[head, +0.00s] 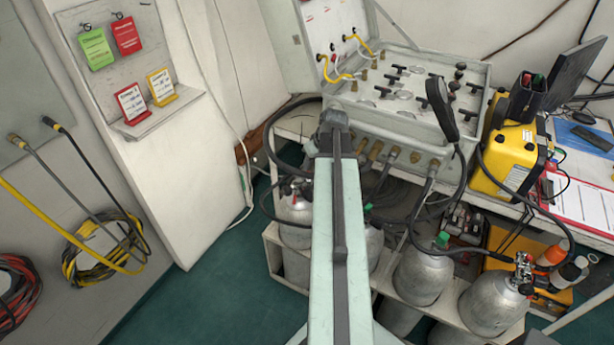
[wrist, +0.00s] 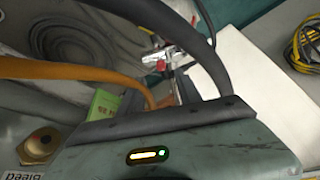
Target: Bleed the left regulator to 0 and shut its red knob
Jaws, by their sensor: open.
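The air panel (head: 400,130) is a pale open case on the bench. Its face carries gauges and dark knobs, and brass fittings line its front. My gripper (head: 335,122) is at the panel's front left corner; it is open, with its fingers hard to make out. In the wrist view a brass knob (wrist: 38,145) sits beside an upside-down label reading "Bleed". A small red and silver fitting (wrist: 170,62) shows farther off there. I cannot tell which red part is the left regulator's knob, and no gauge reading is legible.
Silver cylinders (head: 422,275) stand in a rack below the bench. Black hoses (head: 430,205) loop in front of the panel. A yellow case (head: 512,150) and a clipboard (head: 580,200) are to the right. Open green floor (head: 225,285) lies left of the rack.

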